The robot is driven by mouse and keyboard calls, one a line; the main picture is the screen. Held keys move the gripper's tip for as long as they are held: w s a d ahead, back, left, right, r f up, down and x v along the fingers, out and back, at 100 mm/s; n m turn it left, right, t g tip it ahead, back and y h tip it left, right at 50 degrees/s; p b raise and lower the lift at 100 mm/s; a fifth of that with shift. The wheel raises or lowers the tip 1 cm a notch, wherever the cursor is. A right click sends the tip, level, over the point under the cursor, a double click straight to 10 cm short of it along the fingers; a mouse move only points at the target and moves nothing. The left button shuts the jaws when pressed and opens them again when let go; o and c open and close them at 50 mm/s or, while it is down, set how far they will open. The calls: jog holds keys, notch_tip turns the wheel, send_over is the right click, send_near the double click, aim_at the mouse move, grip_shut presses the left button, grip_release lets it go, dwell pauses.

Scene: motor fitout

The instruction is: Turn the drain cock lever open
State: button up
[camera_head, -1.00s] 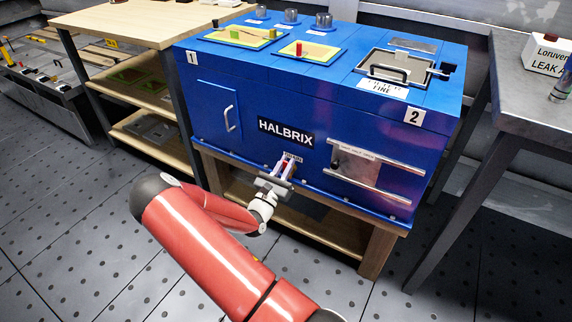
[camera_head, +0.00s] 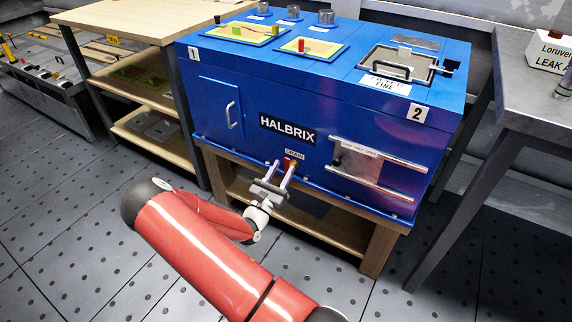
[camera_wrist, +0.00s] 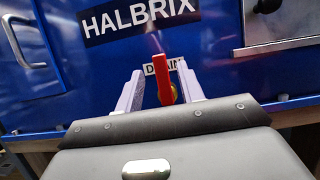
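The red drain cock lever (camera_head: 288,162) is on the lower front of the blue HALBRIX cabinet (camera_head: 230,150), just under the DRAIN label. In the wrist view the lever (camera_wrist: 162,80) stands nearly upright, with a brass-coloured part at its lower right. My gripper (camera_head: 279,170) is open in front of the lever, with its pale fingers pointing at the cabinet. In the wrist view the lever shows in the gap between the two fingers (camera_wrist: 161,80), and neither appears to touch it.
A barred metal panel (camera_head: 375,168) is right of the lever, and a door handle (camera_head: 231,115) is on the left. The cabinet stands on a wooden stand (camera_head: 376,250). A metal table (camera_head: 535,95) is at right, wooden shelving (camera_head: 150,140) at left. The floor in front looks open.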

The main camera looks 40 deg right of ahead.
jog(key=v, duration=0.4)
jog(key=shift+a+f, duration=0.1)
jog(key=shift+a, duration=0.05)
dwell(0.4)
jog(key=s+a+r+m+g+y, duration=0.3)
jog(key=s+r+m+g+y, duration=0.55)
jog(key=s+m+g, duration=0.7)
jog(key=s+a+r+m+t+y, duration=0.2)
jog(key=a+r+t+y, duration=0.4)
jog(key=a, duration=0.3)
jog(key=s+a+r+m+t+y, duration=0.3)
jog(key=a+r+m+t+y, duration=0.2)
jog(key=a+r, duration=0.4)
jog(key=shift+s+a+t+y, duration=0.3)
jog(key=shift+a+t+y, duration=0.25)
jog(key=shift+t, duration=0.1)
jog(key=shift+c, duration=0.2)
